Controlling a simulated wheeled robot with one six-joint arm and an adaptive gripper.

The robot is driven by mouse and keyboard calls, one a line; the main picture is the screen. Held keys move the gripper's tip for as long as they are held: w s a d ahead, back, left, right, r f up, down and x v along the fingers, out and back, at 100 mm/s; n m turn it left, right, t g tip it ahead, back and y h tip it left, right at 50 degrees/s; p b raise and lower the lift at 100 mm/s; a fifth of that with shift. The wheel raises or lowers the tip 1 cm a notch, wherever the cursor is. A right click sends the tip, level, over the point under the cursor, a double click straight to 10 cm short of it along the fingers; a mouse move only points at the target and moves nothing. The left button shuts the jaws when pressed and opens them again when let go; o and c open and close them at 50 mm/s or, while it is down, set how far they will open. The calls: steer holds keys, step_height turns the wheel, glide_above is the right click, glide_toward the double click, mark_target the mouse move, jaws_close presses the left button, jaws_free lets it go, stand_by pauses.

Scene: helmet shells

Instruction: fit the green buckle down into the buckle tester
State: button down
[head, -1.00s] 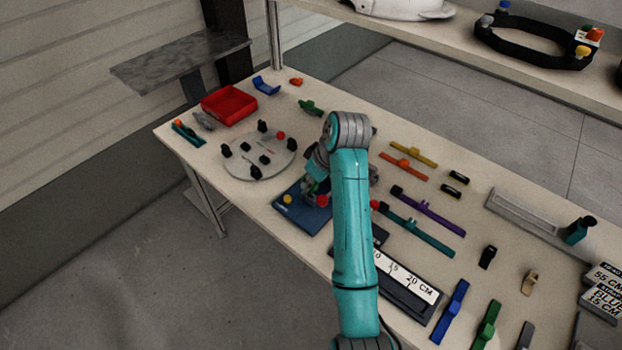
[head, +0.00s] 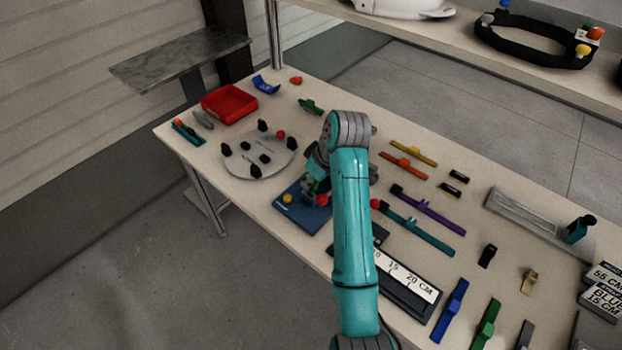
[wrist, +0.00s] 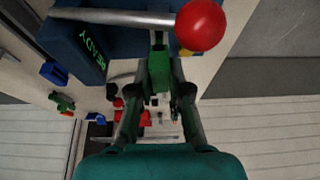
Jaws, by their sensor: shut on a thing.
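The green buckle (wrist: 159,70) is between the fingertips of my gripper (wrist: 160,90) in the wrist view. My gripper is shut on it. The buckle tester shows in the head view as a blue base (head: 293,212) with a yellow and a red knob. In the wrist view the tester (wrist: 75,32) has a lit READY display, a metal lever and a large red ball knob (wrist: 201,24). In the head view my gripper (head: 309,188) is low over the tester, and my arm hides part of it. I cannot tell whether the buckle touches the tester's socket.
A round grey plate (head: 236,167) with black pieces stands left of the tester. A red tray (head: 229,103) is behind it. A ruler fixture (head: 410,288) lies to the right, near the front edge. Coloured strips (head: 428,206) lie right of my arm. A shelf overhangs the back.

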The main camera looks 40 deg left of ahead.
mark_target(311, 188)
steer(key=shift+f, duration=1.55)
steer(key=c, duration=1)
jaws_free()
steer(key=shift+v, duration=3.7)
